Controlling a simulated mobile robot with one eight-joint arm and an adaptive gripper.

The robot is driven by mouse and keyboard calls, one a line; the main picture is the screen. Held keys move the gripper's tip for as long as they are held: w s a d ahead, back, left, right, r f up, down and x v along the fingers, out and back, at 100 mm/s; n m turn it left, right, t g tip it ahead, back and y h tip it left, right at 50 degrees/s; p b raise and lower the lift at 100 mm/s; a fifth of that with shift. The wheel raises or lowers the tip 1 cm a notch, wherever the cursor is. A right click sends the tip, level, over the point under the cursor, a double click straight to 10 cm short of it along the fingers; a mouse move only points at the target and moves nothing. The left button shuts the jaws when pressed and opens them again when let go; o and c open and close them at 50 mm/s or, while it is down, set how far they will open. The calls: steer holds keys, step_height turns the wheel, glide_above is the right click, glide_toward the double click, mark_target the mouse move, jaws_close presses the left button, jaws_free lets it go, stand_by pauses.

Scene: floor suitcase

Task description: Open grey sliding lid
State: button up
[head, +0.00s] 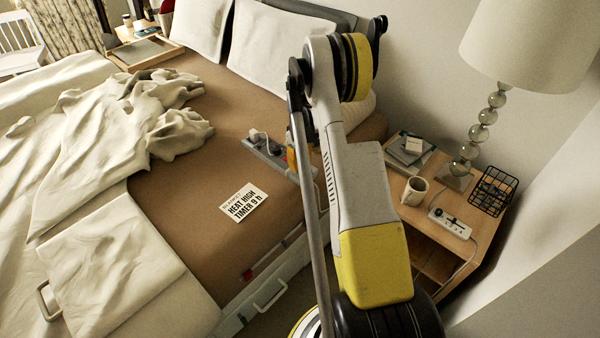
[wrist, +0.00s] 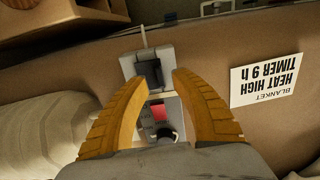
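A narrow grey control unit lies on the brown bed cover, in the middle of the head view (head: 262,147) and the wrist view (wrist: 133,68). In the wrist view it has a dark grey block (wrist: 149,73) on its far part, a red patch (wrist: 159,112) nearer me and a dark round knob. I cannot tell for sure which part is the sliding lid, or whether it is open. My gripper (wrist: 159,78) is open, its yellow-orange fingers reaching over the unit on either side. I cannot tell whether they touch it. The arm hides most of the gripper in the head view.
A white card reading "HEAT HIGH TIMER 9 h" (head: 244,202) lies beside the unit. The bedside table (head: 408,227) holds a mug (head: 414,191), a power strip (head: 450,223), a wire basket (head: 493,190), books and a lamp (head: 484,133). Crumpled bedding (head: 110,145) lies at left.

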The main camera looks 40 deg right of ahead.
steer(key=shift+f+b, duration=0.35)
steer(key=shift+f, duration=1)
jaws_close()
steer(key=a, duration=0.4)
steer(key=shift+s+a, duration=0.15)
steer(key=shift+a, duration=0.2)
jaws_free()
